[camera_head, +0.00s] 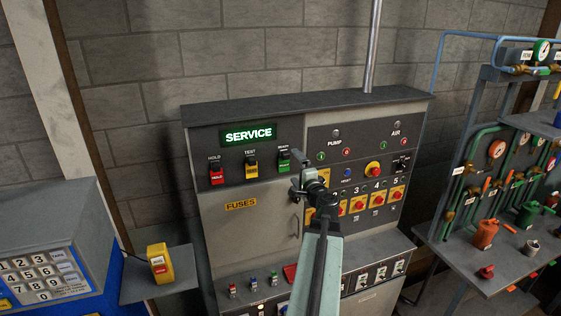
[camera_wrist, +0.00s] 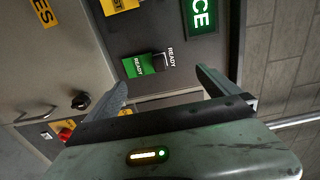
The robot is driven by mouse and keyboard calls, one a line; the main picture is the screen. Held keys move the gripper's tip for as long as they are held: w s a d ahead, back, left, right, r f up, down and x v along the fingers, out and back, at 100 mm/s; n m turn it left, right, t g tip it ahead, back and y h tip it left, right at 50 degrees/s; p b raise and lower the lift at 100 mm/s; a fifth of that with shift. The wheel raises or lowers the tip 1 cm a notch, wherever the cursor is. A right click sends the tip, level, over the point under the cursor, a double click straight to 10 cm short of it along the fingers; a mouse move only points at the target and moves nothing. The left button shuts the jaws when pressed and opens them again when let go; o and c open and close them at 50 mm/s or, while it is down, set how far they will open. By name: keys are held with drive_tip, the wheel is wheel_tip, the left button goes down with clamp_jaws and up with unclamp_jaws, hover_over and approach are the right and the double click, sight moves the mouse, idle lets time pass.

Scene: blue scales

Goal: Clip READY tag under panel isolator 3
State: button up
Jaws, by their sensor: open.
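The green READY tag (camera_head: 284,161) hangs on its hook at the upper left of the grey panel, under the SERVICE sign. In the wrist view the READY tag (camera_wrist: 137,66) lies ahead of my gripper (camera_wrist: 162,78), nearer the left finger. The fingers are spread with nothing between them. In the head view my gripper (camera_head: 298,186) is just below and right of the tag, apart from it as far as I can see. Isolator 3 (camera_head: 358,204), a red knob on a yellow plate, is to the right. My gripper and arm hide part of the isolator row's left end.
A red HOLD tag (camera_head: 216,174) and a yellow TEST tag (camera_head: 251,166) hang left of the READY tag. A cabinet handle (camera_wrist: 36,115) projects below. The panel's lower ledge (camera_head: 352,249) sticks out. A pipe rack (camera_head: 480,180) stands at right.

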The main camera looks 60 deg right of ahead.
sight(287, 157)
drive_tip(key=x, duration=0.9)
drive_tip(key=shift+w, duration=0.1)
idle(0.7)
drive_tip(key=shift+a+f+b, duration=0.1)
drive_tip(key=shift+f+b, duration=0.7)
drive_tip(key=shift+b, duration=0.05)
clamp_jaws()
idle(0.4)
idle(1.3)
